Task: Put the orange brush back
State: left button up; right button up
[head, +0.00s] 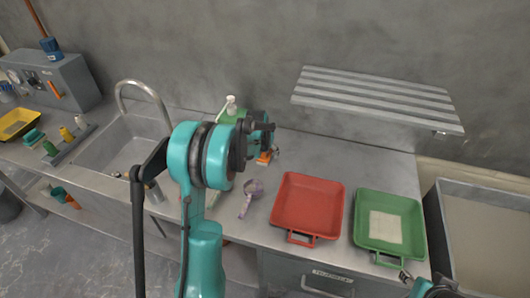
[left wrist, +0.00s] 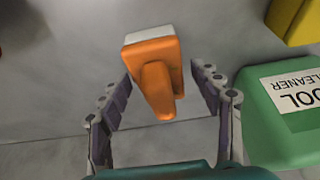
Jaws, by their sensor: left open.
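An orange brush (left wrist: 155,85) with a pale bristle block lies on the grey counter. In the left wrist view it sits between the two spread fingers of my left gripper (left wrist: 163,74), with visible space at both sides. In the head view, an orange part of the brush (head: 264,158) shows just below my left gripper (head: 268,143), behind my teal arm. My left gripper is open and empty.
A green cleaner container (left wrist: 290,115) stands close right of my left fingers. A purple scoop (head: 252,190), red tray (head: 309,181) and green tray (head: 408,205) lie to the right. A sink (head: 125,145) is left; a slatted shelf (head: 375,98) hangs above.

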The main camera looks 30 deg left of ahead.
pick_arm(q)
jog(key=p+v, duration=0.3)
jog(key=v, duration=0.9)
jog(key=s+d+r+m+t, duration=0.1)
jog(key=s+d+r, duration=0.6)
jog(key=s+d, duration=0.35)
jog(key=s+d+f+m+t+h, duration=0.1)
jog(key=s+d+f+t, duration=0.1)
jog(key=s+d, duration=0.8)
jog(key=s, duration=0.4)
jog(key=shift+m, duration=0.3)
jog(key=shift+f+b, duration=0.65)
jog(key=shift+f, duration=0.15)
